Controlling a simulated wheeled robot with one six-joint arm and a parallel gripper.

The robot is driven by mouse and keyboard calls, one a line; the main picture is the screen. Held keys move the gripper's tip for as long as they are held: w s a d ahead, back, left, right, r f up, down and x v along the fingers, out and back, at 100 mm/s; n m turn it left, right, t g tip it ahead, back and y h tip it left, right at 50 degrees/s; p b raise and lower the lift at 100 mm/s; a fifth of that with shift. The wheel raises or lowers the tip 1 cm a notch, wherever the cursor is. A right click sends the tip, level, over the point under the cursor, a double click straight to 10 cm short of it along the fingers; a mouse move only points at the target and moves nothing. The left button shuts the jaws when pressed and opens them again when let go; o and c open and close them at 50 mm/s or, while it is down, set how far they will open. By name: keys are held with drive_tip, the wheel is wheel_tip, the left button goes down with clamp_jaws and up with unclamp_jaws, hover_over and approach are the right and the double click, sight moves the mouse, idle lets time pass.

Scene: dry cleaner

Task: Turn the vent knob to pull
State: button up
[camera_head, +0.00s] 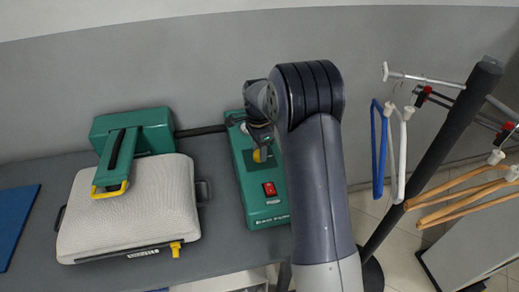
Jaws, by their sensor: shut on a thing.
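A green control box (266,208) with a red switch (269,188) and a label at its front end lies on the dark grey table. My arm reaches over it from the right. My gripper (262,142) points down at the back half of the box and is shut on the vent knob, which is mostly hidden under the jaws. A yellow patch (258,156) shows just in front of the jaws. The knob's pointer and the pull marking cannot be made out.
A pressing machine with a green head (133,135) and pale padded board (128,215) stands to the left. A blue mat (17,222) lies at the far left. A dark rack pole (432,155) with blue, white and wooden hangers stands close to the right of my arm.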

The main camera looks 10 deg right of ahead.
drive_tip(key=o, duration=1)
drive_tip(key=shift+r, duration=0.1)
drive_tip(key=r, duration=1)
drive_tip(key=shift+w+r+b, duration=0.3)
drive_tip(key=shift+b, duration=0.05)
drive_tip(key=f, duration=1.1)
drive_tip(key=shift+s+p, duration=0.35)
drive_tip(key=shift+n, duration=0.3)
